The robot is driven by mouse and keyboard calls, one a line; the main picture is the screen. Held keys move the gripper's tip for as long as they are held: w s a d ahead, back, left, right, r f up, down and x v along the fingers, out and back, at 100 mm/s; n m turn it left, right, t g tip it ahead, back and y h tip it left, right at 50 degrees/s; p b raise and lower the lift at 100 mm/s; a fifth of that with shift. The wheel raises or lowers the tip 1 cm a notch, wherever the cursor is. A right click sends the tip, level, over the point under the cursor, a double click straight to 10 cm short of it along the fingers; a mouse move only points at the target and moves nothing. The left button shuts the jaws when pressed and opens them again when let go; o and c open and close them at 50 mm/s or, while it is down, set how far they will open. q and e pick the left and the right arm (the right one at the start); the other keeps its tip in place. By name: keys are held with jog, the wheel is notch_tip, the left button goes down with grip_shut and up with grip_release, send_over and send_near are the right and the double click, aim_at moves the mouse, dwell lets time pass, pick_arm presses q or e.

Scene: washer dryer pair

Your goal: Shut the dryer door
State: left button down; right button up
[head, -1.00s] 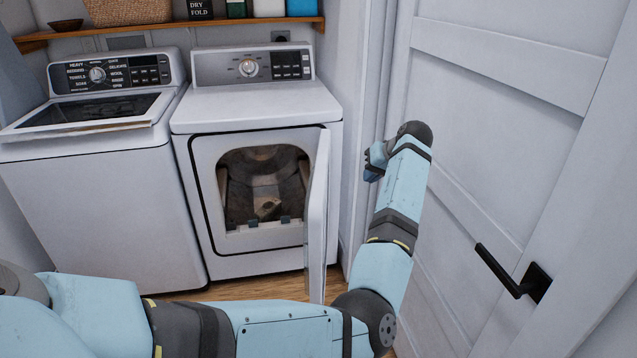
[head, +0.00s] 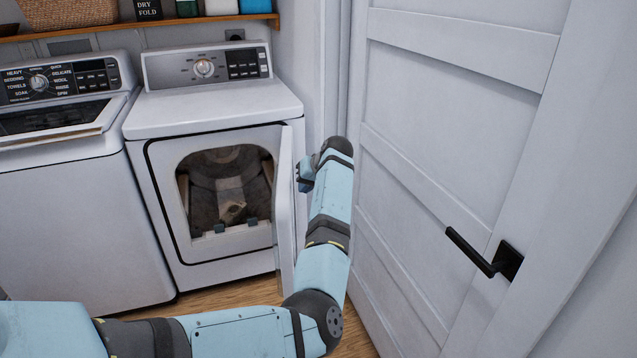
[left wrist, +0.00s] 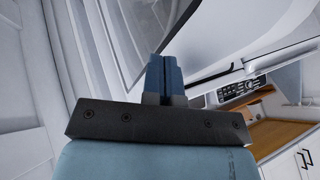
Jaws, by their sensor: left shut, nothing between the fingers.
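The white dryer (head: 210,115) stands at the centre of the head view, its round-cornered drum opening uncovered. Its door (head: 286,205) stands open at the right side of the opening, seen nearly edge-on. My left arm reaches across the front, and my left gripper (head: 304,175) is just right of the door, on its outer side. Whether it touches the door is unclear. In the left wrist view the fingers (left wrist: 165,75) are shut together and empty, with white surfaces close beyond them. The dryer's control panel (left wrist: 242,89) shows to their right. My right gripper is out of view.
A white washer (head: 70,190) stands left of the dryer. A panelled white room door (head: 400,190) with a black handle (head: 487,254) is close on the right of my arm. A wooden shelf (head: 200,25) with a basket runs above the machines. Little wooden floor is free.

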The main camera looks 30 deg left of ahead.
pick_arm(q)
jog(key=shift+s+a, duration=0.45)
jog(key=shift+a, duration=0.2)
